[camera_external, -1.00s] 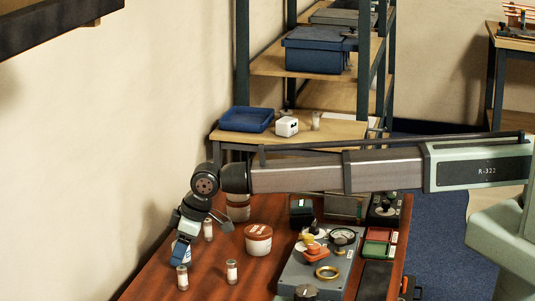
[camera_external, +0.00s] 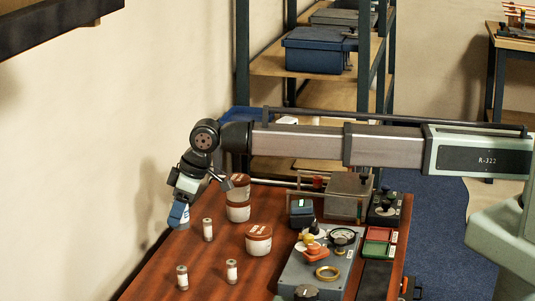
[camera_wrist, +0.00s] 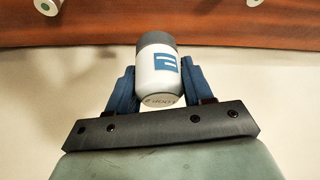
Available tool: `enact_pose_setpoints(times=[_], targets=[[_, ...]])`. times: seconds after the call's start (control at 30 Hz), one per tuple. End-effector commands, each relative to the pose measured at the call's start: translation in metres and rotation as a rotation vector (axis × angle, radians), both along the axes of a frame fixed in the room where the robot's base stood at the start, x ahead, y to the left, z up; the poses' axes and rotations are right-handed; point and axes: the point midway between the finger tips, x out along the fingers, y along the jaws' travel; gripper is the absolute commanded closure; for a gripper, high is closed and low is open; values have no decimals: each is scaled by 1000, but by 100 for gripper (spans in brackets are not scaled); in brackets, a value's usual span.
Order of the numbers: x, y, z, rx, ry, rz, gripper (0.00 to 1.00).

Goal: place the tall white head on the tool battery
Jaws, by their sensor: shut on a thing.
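My gripper (camera_external: 179,214) is at the left side of the wooden table, raised above the surface and pointing down. In the wrist view, its blue fingers (camera_wrist: 160,90) are shut on a white cylinder (camera_wrist: 158,74) with a grey end and a blue label, which may be the tall white head. In the external view the fingers mostly hide this cylinder. A small dark block (camera_external: 302,211) stands near the table's middle, behind the grey panel; it may be the tool battery, but I cannot tell for sure.
Several small white vials, one here (camera_external: 208,229), stand near my gripper. A red-and-white tub (camera_external: 258,240) and stacked tubs (camera_external: 238,205) stand between it and the dark block. A grey panel (camera_external: 300,272) with knobs and a gauge lies to the right. The wall is close at left.

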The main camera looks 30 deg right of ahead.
Motion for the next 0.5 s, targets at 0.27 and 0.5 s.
enact_pose_setpoints(times=[0.27, 0.5], targets=[[74, -68, 31, 2, -1, -110, 82], [103, -166, 63, 1, 0, -209, 83]])
